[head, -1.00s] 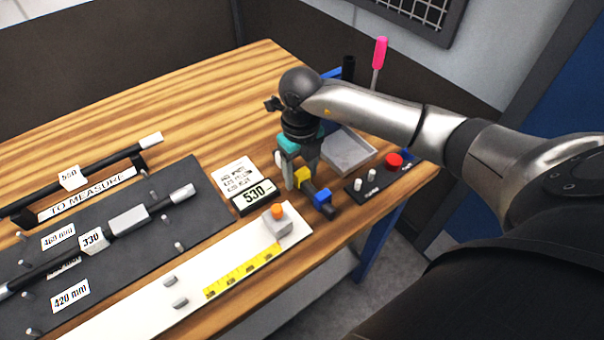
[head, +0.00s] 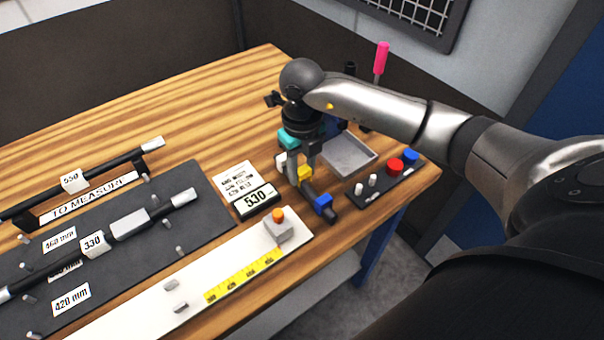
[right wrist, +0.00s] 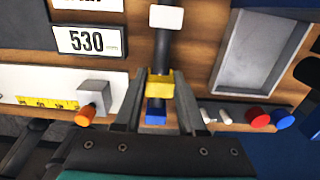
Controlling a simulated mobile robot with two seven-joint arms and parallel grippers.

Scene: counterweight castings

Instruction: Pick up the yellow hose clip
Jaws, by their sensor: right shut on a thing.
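The yellow hose clip (head: 305,174) sits on a dark bar between a white clip (head: 281,161) and a blue clip (head: 323,204). In the right wrist view the yellow clip (right wrist: 159,87) lies between the two fingers, with the white clip (right wrist: 166,17) above it and the blue clip (right wrist: 155,112) below. My right gripper (right wrist: 158,80) is shut on the yellow clip, pointing down from above. It also shows in the head view (head: 302,172), where its fingers partly cover the clip. I cannot tell whether the clip is clear of the bar. My left gripper is not in view.
A grey tray (head: 348,156) and a dark strip with a red button (head: 395,166) lie right of the gripper. A 530 display (head: 256,201) and a white board with a yellow scale (head: 245,275) lie left and in front. A pink-handled tool (head: 381,58) stands behind.

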